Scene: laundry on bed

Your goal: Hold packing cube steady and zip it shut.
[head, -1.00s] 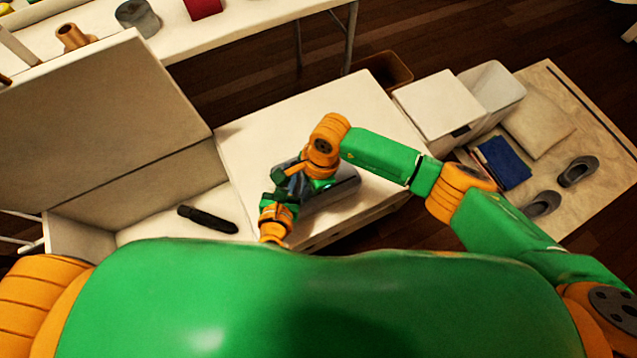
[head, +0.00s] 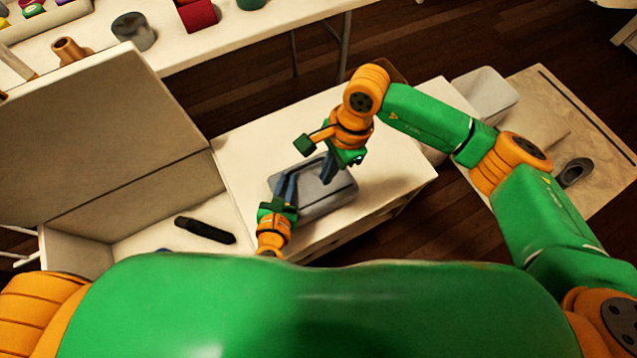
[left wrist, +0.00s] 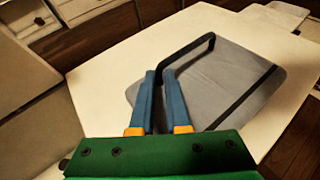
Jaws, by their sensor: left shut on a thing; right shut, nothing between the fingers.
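The grey packing cube (head: 335,195) lies flat on the white top in the middle of the head view. In the left wrist view the cube (left wrist: 225,85) shows a flat grey top with a dark band across it and a dark strip along its far edge. My left gripper (head: 288,178) is at the cube's left side, its blue fingers (left wrist: 162,75) shut at the end of the dark strip; the exact part held is hidden between them. My right gripper (head: 328,172) points down above the cube's far right part, shut and empty. Whether the zip is closed cannot be told.
A dark elongated object (head: 205,230) lies on the pale surface left of the cube. A tall grey panel (head: 100,140) rises at the left. A long table (head: 225,35) with cups and small items stands behind. White top (head: 245,150) is clear behind the cube.

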